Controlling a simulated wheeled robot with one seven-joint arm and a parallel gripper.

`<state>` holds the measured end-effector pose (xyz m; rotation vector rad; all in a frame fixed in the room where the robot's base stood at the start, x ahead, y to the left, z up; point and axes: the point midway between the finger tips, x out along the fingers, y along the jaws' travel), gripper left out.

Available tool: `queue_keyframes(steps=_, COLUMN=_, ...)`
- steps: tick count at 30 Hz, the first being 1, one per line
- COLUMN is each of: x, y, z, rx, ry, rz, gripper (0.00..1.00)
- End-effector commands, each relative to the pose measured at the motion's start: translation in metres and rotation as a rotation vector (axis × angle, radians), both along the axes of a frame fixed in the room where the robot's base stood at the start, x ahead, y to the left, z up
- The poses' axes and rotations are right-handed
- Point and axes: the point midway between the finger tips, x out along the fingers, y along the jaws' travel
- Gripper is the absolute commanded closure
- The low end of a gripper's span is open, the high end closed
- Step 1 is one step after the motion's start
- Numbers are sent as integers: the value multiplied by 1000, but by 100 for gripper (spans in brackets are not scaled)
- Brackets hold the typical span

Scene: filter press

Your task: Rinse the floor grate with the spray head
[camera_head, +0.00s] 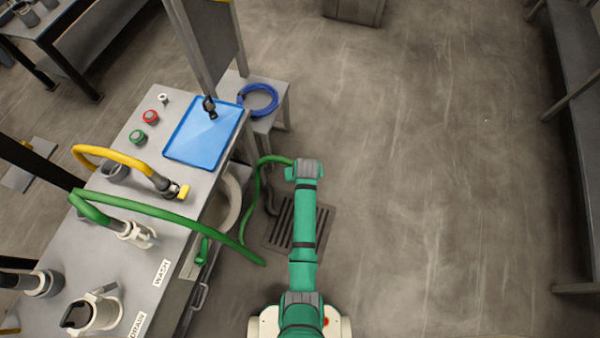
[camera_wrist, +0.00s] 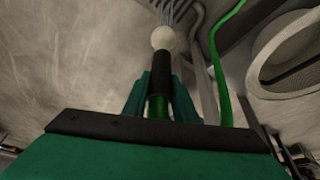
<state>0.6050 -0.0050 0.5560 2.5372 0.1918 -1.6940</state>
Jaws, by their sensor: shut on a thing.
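My gripper (camera_wrist: 159,97) is shut on the spray head (camera_wrist: 161,66), which has a black body, a white round tip and a green part between the fingers. Thin pale streaks reach out from the white tip in the wrist view and look like water. The floor grate (camera_head: 279,226) is a dark slatted square in the floor in the head view, partly covered by my arm. In the head view my fingers and the spray head are hidden by my arm and wrist. I cannot tell where the streaks land.
A green hose (camera_head: 180,208) runs from the grey bench (camera_head: 178,240) down and loops up towards my wrist. A blue tray (camera_head: 205,150) lies on the bench. A blue coil (camera_head: 258,98) lies on a low stand (camera_head: 280,95) behind. The floor to the right is clear.

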Motion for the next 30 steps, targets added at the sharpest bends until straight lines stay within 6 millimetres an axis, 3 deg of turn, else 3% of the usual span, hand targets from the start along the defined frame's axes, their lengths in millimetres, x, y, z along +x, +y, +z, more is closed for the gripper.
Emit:
queue_keyframes(steps=6, x=-23, y=-29, z=-1, rx=-2, ry=2, rz=-6, gripper=100)
queue_keyframes(steps=12, x=-39, y=-45, z=0, rx=0, ry=0, rz=-3, gripper=100)
queue_keyframes(steps=30, x=-43, y=-49, z=1, rx=0, ry=-1, rz=0, gripper=100)
